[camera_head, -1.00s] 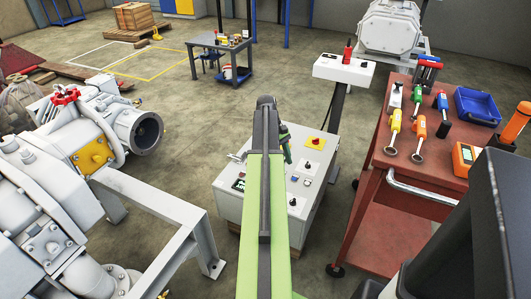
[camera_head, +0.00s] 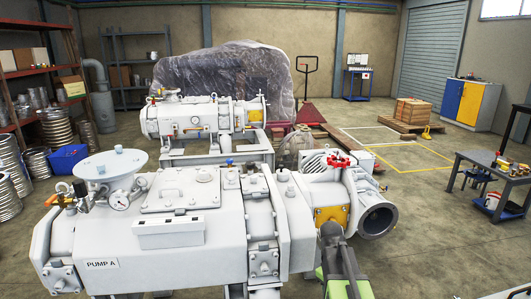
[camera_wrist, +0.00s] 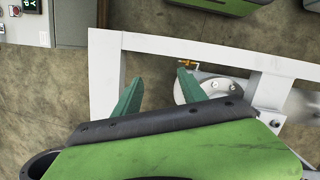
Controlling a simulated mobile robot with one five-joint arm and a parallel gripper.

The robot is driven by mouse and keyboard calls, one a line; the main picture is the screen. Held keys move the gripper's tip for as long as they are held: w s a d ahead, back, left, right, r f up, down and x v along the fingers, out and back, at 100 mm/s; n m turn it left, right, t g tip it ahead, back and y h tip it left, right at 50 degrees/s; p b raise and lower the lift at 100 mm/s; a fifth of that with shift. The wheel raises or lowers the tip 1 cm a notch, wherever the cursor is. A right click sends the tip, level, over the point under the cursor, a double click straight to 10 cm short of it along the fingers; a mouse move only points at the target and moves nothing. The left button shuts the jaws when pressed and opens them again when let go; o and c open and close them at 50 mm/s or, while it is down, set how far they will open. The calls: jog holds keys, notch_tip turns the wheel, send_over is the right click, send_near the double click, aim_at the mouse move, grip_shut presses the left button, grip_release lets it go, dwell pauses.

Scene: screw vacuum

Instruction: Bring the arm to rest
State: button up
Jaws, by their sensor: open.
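My gripper (camera_wrist: 160,76) shows in the wrist view as two green fingers spread apart, with nothing between them. The fingers are in front of a white frame (camera_wrist: 105,60) and a pale round flange (camera_wrist: 200,88). In the head view my green and dark arm (camera_head: 345,284) rises from the bottom edge, right of the middle. My gripper's fingers cannot be made out there.
The large white pump marked PUMP A (camera_head: 190,225) fills the lower left, with its open dark port (camera_head: 377,220) close to my arm. A dark table (camera_head: 490,175) stands at the right. The floor between is mostly clear.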

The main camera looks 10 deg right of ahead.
jog(key=s+a+m+t+y, duration=0.15)
jog(key=a+m, duration=0.35)
jog(key=a, duration=0.8)
notch_tip(320, 180, up, 22)
jog(key=p, duration=2.2)
jog(key=shift+s+t+p, duration=0.35)
jog(key=shift+p, duration=0.05)
jog(key=shift+r, duration=0.1)
